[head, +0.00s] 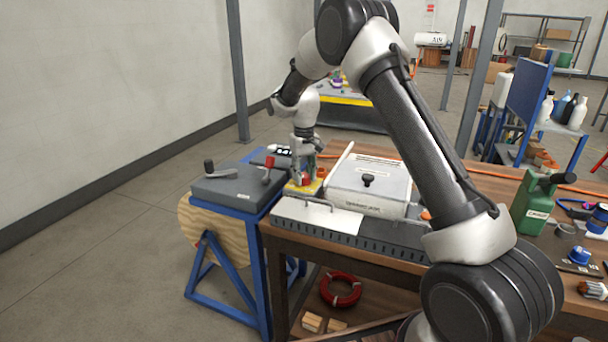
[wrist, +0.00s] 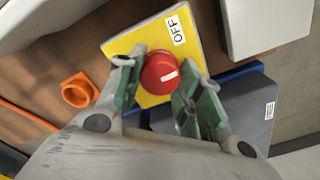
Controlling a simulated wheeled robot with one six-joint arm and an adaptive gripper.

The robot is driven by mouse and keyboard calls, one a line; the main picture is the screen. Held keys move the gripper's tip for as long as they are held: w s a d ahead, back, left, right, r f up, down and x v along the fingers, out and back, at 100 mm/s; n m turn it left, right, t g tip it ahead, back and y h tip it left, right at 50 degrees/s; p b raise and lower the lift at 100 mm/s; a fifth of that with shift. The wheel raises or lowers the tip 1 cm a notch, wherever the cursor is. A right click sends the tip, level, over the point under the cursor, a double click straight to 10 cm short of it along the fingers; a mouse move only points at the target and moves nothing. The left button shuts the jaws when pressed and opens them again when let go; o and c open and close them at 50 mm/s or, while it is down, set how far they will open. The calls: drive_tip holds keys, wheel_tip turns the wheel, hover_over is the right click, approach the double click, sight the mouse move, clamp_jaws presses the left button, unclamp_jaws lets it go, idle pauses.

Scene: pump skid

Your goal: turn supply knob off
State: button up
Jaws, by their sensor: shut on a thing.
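The supply knob (wrist: 158,72) is round and red with a white line on its face, on a yellow plate (wrist: 118,46) with a white OFF label (wrist: 176,30). In the wrist view the white line lies right of the knob's middle and does not point at the label. My gripper (wrist: 163,80) has its green-padded fingers on both sides of the knob and is shut on it. In the head view my gripper (head: 305,158) comes down from above onto the red knob (head: 306,180), which is partly hidden by the fingers.
A grey box with small levers (head: 232,188) stands left of the plate. A white lidded case (head: 370,190) stands close on its right. An orange ring-shaped part (wrist: 78,92) lies near the plate. A green canister (head: 533,208) stands farther right on the wooden table.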

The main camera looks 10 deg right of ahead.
sight(304, 175)
drive_tip(key=n, duration=0.4)
drive_tip(key=shift+n, duration=2.2)
drive_tip(key=o, duration=1)
drive_tip(key=shift+o, duration=0.2)
drive_tip(key=shift+r, duration=0.1)
wheel_tip(304, 175, up, 12)
